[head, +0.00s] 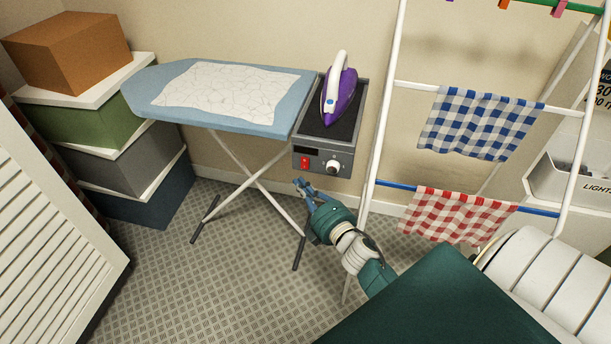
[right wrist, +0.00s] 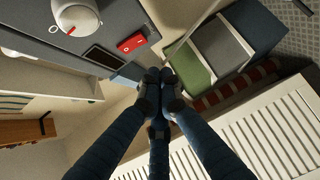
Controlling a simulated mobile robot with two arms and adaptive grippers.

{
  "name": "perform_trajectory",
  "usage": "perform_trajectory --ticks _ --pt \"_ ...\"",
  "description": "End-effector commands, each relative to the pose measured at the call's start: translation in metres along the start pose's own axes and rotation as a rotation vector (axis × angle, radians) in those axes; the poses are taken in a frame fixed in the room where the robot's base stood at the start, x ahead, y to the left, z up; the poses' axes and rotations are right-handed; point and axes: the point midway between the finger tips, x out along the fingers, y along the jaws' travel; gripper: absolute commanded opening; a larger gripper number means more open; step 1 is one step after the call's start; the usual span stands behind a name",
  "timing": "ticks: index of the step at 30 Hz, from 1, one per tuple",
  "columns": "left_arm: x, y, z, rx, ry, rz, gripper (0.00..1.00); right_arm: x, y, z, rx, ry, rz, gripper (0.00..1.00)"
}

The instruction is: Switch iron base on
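The iron base (head: 345,122) is a dark grey box at the right end of the blue ironing board (head: 222,117). A purple and white iron (head: 341,92) rests on it. Its front panel has a red switch (head: 305,163), a white knob (head: 332,167) and a dark display (head: 307,150). In the right wrist view the red switch (right wrist: 130,42) carries small white marks; I cannot tell its position. My right gripper (head: 301,184) is just below the panel, under the switch. Its fingertips (right wrist: 160,84) are together and empty, apart from the switch. My left gripper is not in view.
A drying rack (head: 387,115) with a blue checked cloth (head: 480,124) and a red checked cloth (head: 457,214) stands close at right. Stacked boxes (head: 110,155) and a white louvred door (head: 55,205) are at left. Patterned floor (head: 200,285) below is clear.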

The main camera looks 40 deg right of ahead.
Motion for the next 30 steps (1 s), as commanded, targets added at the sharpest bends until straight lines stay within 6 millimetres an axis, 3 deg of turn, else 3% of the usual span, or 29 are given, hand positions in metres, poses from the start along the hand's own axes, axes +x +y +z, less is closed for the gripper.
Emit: perform_trajectory --ticks 9,30 --pt "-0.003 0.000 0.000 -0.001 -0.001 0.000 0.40 0.027 0.000 0.027 -0.001 -0.001 0.000 0.00" --pt "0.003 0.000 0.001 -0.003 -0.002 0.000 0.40 0.035 -0.003 0.035 0.000 0.000 0.000 0.00"
